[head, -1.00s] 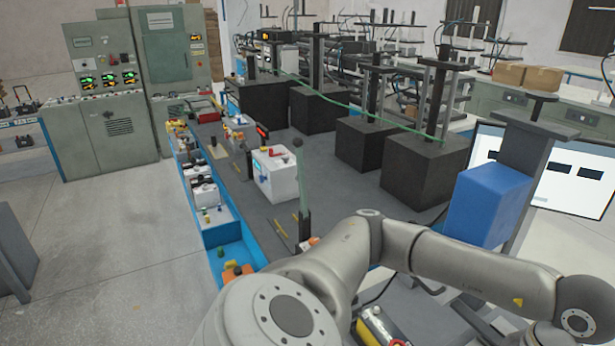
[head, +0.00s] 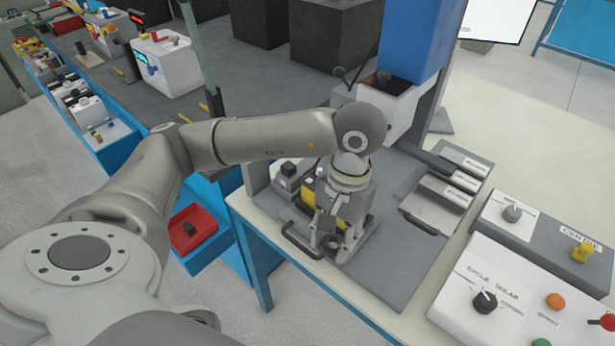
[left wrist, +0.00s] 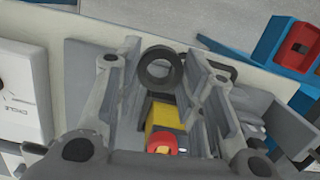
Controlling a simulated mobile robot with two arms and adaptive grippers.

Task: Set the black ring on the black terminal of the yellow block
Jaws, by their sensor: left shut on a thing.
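My left gripper (head: 335,248) points down over the grey bench plate, close beside the yellow block (head: 308,194). In the left wrist view, the gripper (left wrist: 158,72) is shut on the black ring (left wrist: 142,69), which sits between its fingertips with its hole facing the camera. The yellow block also shows in the left wrist view (left wrist: 164,114), below the ring in the picture. A red terminal (left wrist: 162,145) stands at its near end. I cannot make out the black terminal; the ring and fingers may cover it. My right gripper is not in view.
A grey handle (head: 301,244) is at the plate's front edge. Control boxes with knobs (head: 485,300) stand at the right. A red bin (head: 207,238) is left of the bench. A blue block (head: 415,40) rises behind. The plate right of my gripper is fairly clear.

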